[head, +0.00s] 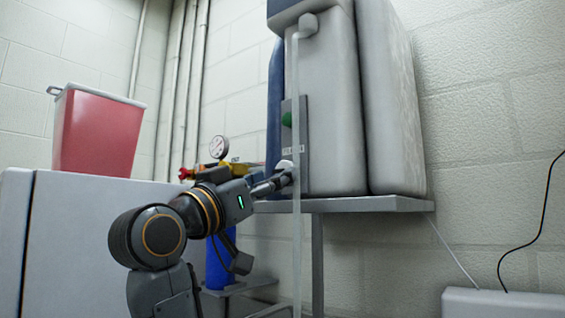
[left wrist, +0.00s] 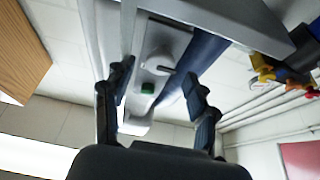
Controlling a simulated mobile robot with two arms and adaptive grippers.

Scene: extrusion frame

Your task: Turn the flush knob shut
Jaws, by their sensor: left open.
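A narrow grey panel (head: 302,140) is on the front of a tall grey tank unit. It carries a green button (head: 287,119), a dark label too small to read and, below that, a white knob (head: 285,165), which looks like the flush knob. In the left wrist view the white knob (left wrist: 163,62) and the green button (left wrist: 148,88) show between my fingers. My left gripper (head: 280,181) is open and reaches to the panel just below the knob; its fingers (left wrist: 157,80) stand apart on both sides. Contact with the knob cannot be told. My right gripper is out of view.
A pale vertical pipe (head: 296,250) runs down in front of the panel, close to my fingers. The tank unit stands on a grey shelf (head: 370,204). A gauge (head: 219,147) with red and yellow fittings, a blue cylinder (head: 218,262) and a red bin (head: 100,133) are to the left.

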